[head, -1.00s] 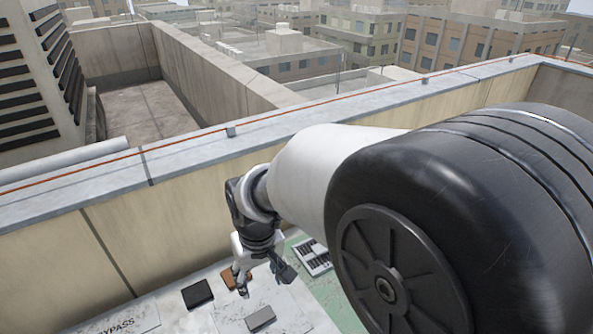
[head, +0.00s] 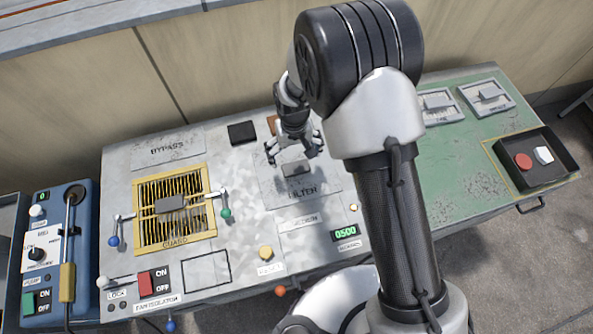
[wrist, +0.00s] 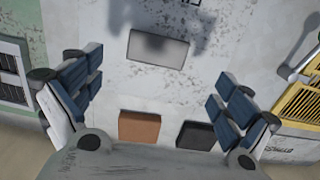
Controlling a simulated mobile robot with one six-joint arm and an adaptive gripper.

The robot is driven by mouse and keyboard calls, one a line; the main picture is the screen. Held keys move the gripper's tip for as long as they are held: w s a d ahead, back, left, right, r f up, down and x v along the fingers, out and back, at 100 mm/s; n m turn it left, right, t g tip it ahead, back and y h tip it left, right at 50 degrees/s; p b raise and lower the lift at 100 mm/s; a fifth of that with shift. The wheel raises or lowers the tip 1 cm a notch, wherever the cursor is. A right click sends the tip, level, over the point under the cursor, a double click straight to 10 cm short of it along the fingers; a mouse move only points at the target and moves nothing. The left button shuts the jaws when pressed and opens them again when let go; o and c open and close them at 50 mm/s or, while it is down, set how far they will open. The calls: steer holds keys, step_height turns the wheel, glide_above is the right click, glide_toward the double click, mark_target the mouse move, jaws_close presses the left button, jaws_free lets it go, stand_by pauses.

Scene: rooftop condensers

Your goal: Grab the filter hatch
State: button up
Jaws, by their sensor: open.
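The filter hatch (head: 265,190) is a pale grey plate marked FILTER in the middle of the worktop. Its raised grey block handle (head: 297,168) stands on it. My gripper (head: 295,151) hangs just above and behind the handle, its fingers spread and empty. In the wrist view the handle (wrist: 158,50) is at top centre, ahead of the open gripper (wrist: 155,85), and not between the pads. A dark shadow falls on the handle's top edge. I cannot tell the exact height of the fingers above the plate.
A black block (head: 242,132) and a brown block (head: 272,124) lie behind the hatch. The yellow guard grille (head: 147,225) with its levers is at left. A green panel (head: 455,160) with a black switch tray (head: 555,175) is at right. A wall runs behind.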

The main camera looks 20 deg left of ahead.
mark_target(296, 167)
steer(key=f+b, duration=0.1)
steer(key=f, duration=0.4)
steer(key=f+b, duration=0.1)
steer(key=f, duration=0.1)
steer(key=shift+d+f+b, duration=0.25)
steer(key=shift+f+b, duration=0.05)
steer(key=shift+f, duration=0.1)
steer(key=shift+r, duration=0.15)
steer(key=c, duration=1.4)
steer(key=shift+c, duration=0.2)
